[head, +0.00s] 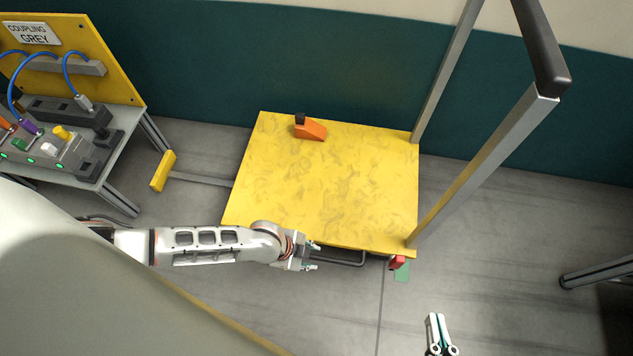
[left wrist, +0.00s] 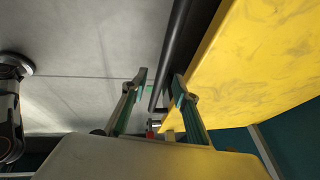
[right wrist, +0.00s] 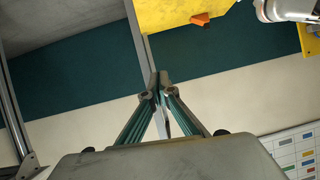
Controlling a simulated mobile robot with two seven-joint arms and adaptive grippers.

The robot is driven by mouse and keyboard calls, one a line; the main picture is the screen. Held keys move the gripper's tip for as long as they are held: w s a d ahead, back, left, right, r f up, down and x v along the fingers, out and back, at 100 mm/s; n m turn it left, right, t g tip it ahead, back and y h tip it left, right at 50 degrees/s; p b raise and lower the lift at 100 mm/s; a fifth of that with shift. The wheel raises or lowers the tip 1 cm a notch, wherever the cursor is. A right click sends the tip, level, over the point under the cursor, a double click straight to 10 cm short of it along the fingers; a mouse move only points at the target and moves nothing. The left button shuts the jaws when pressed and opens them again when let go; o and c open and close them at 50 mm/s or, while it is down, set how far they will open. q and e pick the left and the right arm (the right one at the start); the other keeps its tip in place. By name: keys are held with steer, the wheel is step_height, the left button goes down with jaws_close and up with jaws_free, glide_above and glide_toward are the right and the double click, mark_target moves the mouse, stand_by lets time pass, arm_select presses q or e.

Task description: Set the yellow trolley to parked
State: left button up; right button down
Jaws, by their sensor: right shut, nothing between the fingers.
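The yellow trolley (head: 330,190) stands on the floor near the teal wall. Its upright frame with a dark handle (head: 541,45) is on the right. A dark rail (head: 345,262) runs along its near side. A red part (head: 397,262) shows at its near right corner, beside a green floor patch (head: 402,273). My left gripper (head: 312,256) is open beside the near edge. In the left wrist view the dark rail (left wrist: 178,45) lies between the finger lines, but I cannot tell whether the fingers straddle it. My right gripper (head: 438,335) is shut and empty, apart from the trolley.
An orange block with a black top (head: 311,129) is on the trolley deck. A yellow block (head: 163,171) on a grey bar is left of it. A bench with coloured connectors (head: 60,145) stands at the far left. The floor at right is mostly clear.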

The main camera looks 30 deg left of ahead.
arm_select(q)
steer(key=shift+d+f, duration=0.1)
steer(key=shift+f, duration=0.4)
steer(key=shift+w+d, duration=0.1)
steer(key=shift+w, duration=0.2)
jaws_close()
arm_select(e)
steer(key=shift+w+a+r, duration=0.25)
steer(key=shift+a+r, duration=0.2)
